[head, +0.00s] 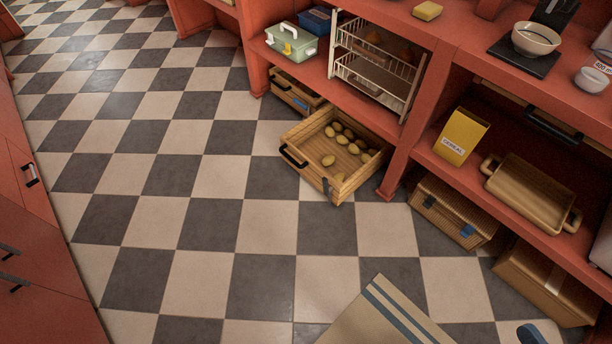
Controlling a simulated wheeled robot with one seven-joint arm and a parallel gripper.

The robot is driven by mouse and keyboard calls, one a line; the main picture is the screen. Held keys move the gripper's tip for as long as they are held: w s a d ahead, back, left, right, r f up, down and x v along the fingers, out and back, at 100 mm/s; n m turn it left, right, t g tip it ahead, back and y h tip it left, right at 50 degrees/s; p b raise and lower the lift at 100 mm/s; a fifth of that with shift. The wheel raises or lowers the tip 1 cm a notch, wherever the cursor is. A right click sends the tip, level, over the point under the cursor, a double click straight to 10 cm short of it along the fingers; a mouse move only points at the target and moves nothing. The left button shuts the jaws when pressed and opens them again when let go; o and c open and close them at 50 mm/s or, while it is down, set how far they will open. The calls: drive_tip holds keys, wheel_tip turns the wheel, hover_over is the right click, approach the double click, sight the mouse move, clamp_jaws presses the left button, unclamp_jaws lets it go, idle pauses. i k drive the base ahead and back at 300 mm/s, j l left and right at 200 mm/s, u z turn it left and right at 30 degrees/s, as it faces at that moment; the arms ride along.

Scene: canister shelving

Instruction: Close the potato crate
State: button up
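The potato crate (347,188) is a wooden crate pulled out from under the lower shelf onto the checkered floor. Several potatoes (345,140) lie in it, and its top is open. A black handle (293,157) is on its front side, facing left. Its rear end lies close under the red shelf. My gripper is not in view.
Another wooden crate (291,98) sits behind it under the shelf. A wicker basket (447,215) and a brown box (545,285) stand to the right under the shelving. A striped mat (385,318) lies in front. The floor left of the crate is clear.

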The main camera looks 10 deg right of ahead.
sight(358, 152)
drive_tip(key=i+j+z, duration=0.15)
drive_tip(key=i+j, duration=0.65)
drive_tip(key=i, duration=0.25)
drive_tip(key=i+j+z, duration=0.15)
drive_tip(key=i+j, duration=0.8)
drive_tip(key=i, duration=0.05)
